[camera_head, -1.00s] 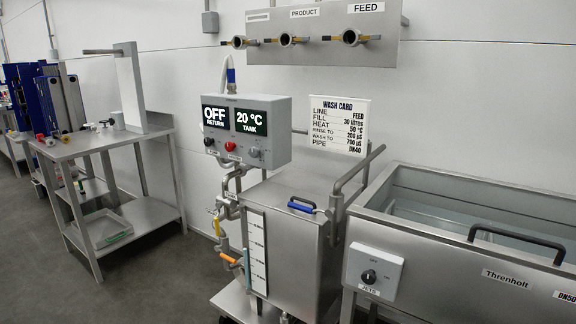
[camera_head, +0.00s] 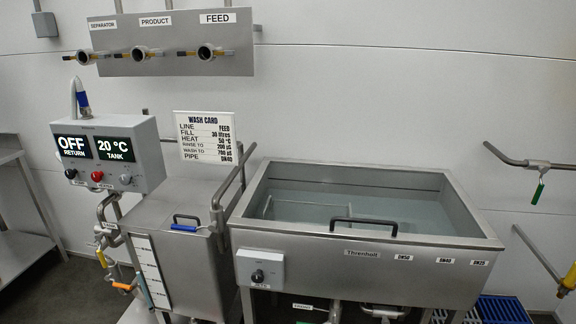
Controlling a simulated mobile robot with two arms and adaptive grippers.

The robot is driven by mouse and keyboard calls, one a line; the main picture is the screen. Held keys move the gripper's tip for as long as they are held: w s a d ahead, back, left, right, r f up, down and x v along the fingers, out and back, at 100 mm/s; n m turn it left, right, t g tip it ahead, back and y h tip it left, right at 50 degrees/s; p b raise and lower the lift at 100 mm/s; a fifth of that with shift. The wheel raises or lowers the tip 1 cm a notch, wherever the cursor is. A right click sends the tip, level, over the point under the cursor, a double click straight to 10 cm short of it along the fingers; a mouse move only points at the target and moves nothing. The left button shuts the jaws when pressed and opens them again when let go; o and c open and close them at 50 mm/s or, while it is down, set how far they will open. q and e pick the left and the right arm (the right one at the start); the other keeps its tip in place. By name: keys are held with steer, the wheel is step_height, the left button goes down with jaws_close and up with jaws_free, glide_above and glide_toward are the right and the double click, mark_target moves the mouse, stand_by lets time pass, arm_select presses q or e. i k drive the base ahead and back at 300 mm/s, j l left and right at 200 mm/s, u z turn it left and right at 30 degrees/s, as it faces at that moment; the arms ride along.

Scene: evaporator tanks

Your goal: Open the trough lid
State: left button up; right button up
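The steel trough (camera_head: 370,257), labelled Threnholt, stands right of centre. Its inside shows from above, with a pale bluish surface and thin wire or rod shapes in it. A dark arched handle (camera_head: 363,222) stands at its front edge. I cannot tell whether the handle belongs to a clear lid, and no opaque lid covers the trough. Neither of my grippers is in view.
A steel tank (camera_head: 165,218) with a blue-and-black handle (camera_head: 186,224) stands left of the trough, under a control box (camera_head: 108,152). A wash card (camera_head: 207,138) stands behind it. Blue crates (camera_head: 503,309) sit low at the right. A pipe with a green tag (camera_head: 538,192) is on the right wall.

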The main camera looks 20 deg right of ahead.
mark_target(491, 242)
steer(key=z, duration=1.2)
